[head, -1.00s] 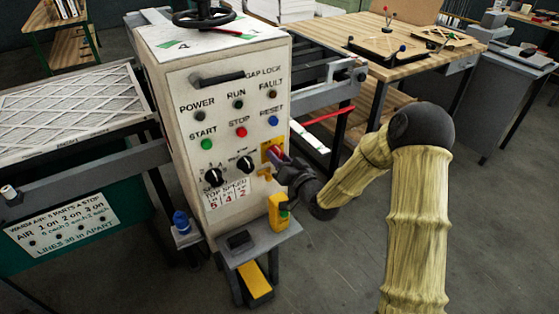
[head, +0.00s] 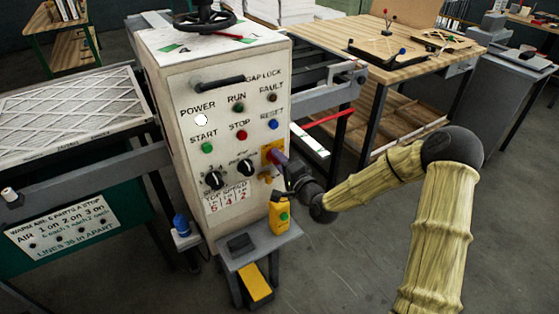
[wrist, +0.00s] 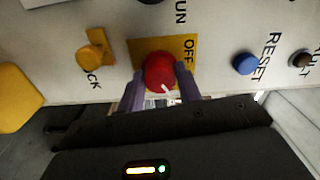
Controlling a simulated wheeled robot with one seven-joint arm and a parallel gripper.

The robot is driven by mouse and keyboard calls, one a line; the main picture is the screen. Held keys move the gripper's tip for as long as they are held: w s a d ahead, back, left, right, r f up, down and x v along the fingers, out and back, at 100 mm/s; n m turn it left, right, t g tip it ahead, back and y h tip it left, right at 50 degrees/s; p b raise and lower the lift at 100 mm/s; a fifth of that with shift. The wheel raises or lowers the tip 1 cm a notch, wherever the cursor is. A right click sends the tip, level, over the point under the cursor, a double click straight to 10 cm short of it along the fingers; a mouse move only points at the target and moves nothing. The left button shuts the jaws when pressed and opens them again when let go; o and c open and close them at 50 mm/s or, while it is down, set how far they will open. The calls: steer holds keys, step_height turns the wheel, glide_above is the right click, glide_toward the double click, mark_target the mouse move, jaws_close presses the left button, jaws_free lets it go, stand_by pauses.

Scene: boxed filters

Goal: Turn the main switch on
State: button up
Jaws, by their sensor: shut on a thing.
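In the head view the yellow plate (head: 267,149) is on the right side of the white control panel, mostly behind my gripper (head: 282,164). In the wrist view my gripper (wrist: 161,85) has one purple finger on each side of the red knob, shut on it. A white pointer mark shows on the knob's near edge. The POWER lamp (head: 201,120) glows white.
The panel (head: 185,85) also has a green START button (head: 207,147), red STOP button (head: 242,135), blue RESET button (head: 273,124) and two black knobs. A yellow handheld box (head: 280,216) stands on a small shelf (head: 255,247) below. Open floor lies to the right.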

steer(key=shift+m, duration=0.8)
steer(key=o, duration=1)
steer(key=shift+d, duration=0.1)
steer(key=p+v, duration=0.8)
steer(key=v, duration=0.9)
steer(key=shift+s+d+p, duration=0.1)
steer(key=shift+s+p, duration=0.05)
steer(key=shift+p, duration=0.25)
